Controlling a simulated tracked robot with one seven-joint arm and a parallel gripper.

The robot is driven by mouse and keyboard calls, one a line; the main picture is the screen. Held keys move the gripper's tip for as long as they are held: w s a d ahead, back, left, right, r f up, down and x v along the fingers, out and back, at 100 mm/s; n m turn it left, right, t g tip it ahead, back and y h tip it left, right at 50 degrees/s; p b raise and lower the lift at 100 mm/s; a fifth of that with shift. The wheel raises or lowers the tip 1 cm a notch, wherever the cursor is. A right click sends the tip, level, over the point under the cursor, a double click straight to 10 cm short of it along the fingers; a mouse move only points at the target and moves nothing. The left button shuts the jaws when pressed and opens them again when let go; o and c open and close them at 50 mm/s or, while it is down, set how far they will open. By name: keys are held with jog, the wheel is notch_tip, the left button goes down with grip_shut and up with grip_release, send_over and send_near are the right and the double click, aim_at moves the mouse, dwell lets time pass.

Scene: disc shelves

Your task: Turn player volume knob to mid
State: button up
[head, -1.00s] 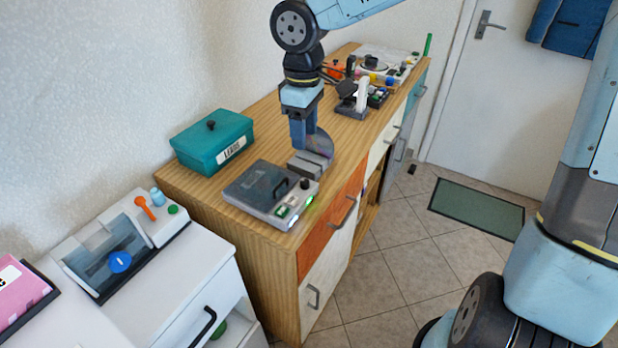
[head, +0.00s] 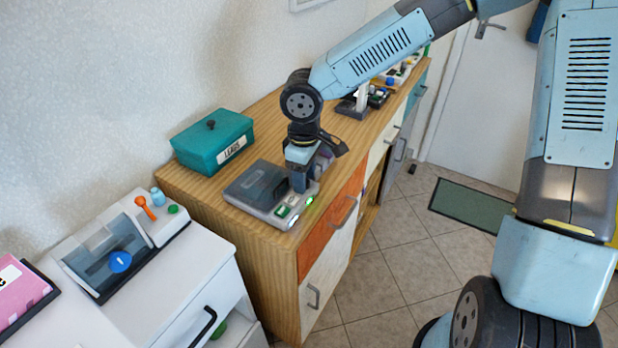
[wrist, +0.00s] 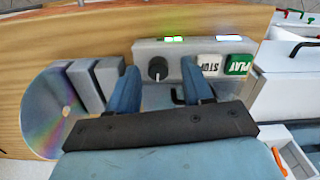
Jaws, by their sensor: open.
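The player (head: 250,188) is a grey box with a dark lid near the front corner of the wooden cabinet. My gripper (head: 299,188) is over its right part, pointing down. In the wrist view my gripper (wrist: 160,82) is open, with a blue finger on each side of the black volume knob (wrist: 157,67). The knob carries a pale pointer mark that appears to point toward the bottom of that picture. The fingers look apart from it. The PLAY button (wrist: 237,66) is green and the STOP button (wrist: 209,63) is white. My gripper hides the knob in the head view.
A disc (wrist: 48,112) stands in a grey slotted holder (wrist: 86,86) beside the player. A teal lidded box (head: 212,140) is behind the player. A white cabinet (head: 185,285) stands at the left. Green lights (wrist: 172,39) glow on the player's front.

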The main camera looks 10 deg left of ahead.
jog(key=shift+f, duration=0.3)
grip_shut()
dwell(0.4)
